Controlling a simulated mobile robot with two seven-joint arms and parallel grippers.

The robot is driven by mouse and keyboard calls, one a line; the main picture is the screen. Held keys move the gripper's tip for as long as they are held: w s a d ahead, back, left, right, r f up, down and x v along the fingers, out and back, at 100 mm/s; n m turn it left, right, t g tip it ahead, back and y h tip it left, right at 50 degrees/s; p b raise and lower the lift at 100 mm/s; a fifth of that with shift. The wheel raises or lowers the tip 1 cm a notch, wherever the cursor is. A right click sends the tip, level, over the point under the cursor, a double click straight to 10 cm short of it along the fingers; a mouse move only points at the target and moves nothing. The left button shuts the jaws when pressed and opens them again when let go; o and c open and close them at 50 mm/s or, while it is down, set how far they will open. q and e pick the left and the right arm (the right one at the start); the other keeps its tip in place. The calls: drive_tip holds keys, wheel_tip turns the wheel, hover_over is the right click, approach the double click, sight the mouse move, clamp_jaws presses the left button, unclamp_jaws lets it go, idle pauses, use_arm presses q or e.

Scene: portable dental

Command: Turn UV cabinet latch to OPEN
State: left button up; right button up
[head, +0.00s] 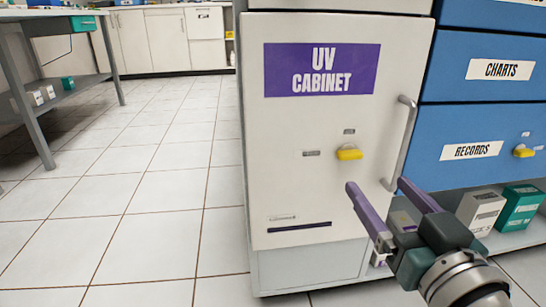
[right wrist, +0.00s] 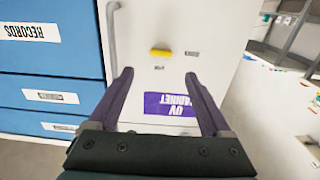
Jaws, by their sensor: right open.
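The white UV cabinet (head: 290,190) stands in the middle of the head view, with a purple "UV CABINET" label near its top. Its yellow latch (head: 349,153) lies roughly horizontal on the door, with one small marking above it and one to its left, both too small to read. My right gripper (head: 376,185) is open and empty, below and a little right of the latch and apart from it. In the right wrist view, the latch (right wrist: 160,53) shows beyond and between the open fingers (right wrist: 157,72). My left gripper is not in view.
A vertical grey door handle (head: 402,143) stands right of the latch. Blue drawers (head: 485,105) labelled "CHARTS" and "RECORDS" adjoin on the right, with another yellow latch (head: 523,151). Boxes (head: 520,208) sit below them. Tiled floor (head: 150,200) at left is clear; a table (head: 35,90) stands farther left.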

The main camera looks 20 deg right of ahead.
sight(353, 155)
drive_tip(key=b+x, duration=0.2)
drive_tip(key=x, duration=0.6)
drive_tip(key=shift+w, duration=0.4)
drive_tip(key=shift+r, duration=0.1)
clamp_jaws()
